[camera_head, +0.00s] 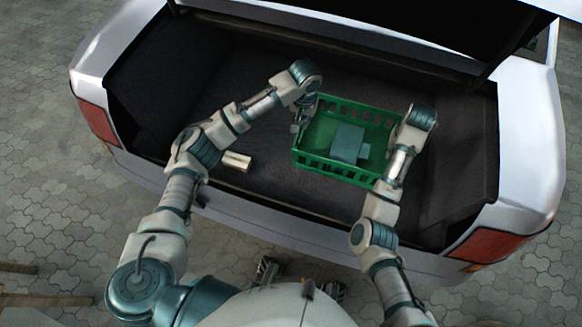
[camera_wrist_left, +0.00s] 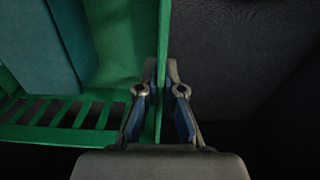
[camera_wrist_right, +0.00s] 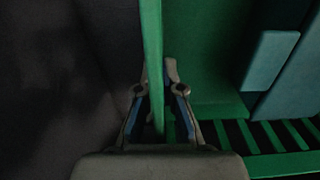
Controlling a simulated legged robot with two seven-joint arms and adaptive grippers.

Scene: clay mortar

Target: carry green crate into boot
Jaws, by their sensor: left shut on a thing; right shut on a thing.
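The green crate (camera_head: 340,169) is inside the open boot (camera_head: 262,180) of a white car, with slotted walls and a teal-grey box (camera_head: 348,143) in it. My left gripper (camera_head: 300,122) is shut on the crate's left wall. In the left wrist view its fingers (camera_wrist_left: 160,95) straddle the green wall (camera_wrist_left: 163,60). My right gripper is shut on the crate's right wall; its fingers (camera_wrist_right: 160,95) straddle that wall (camera_wrist_right: 152,40) in the right wrist view. In the head view my right arm hides these fingers. I cannot tell whether the crate touches the boot floor.
A small cream block (camera_head: 237,161) lies on the boot floor left of the crate, near my left arm. The raised boot lid (camera_head: 400,25) overhangs the back. The bumper edge (camera_head: 280,228) runs across the front. Dark floor is free at left and right.

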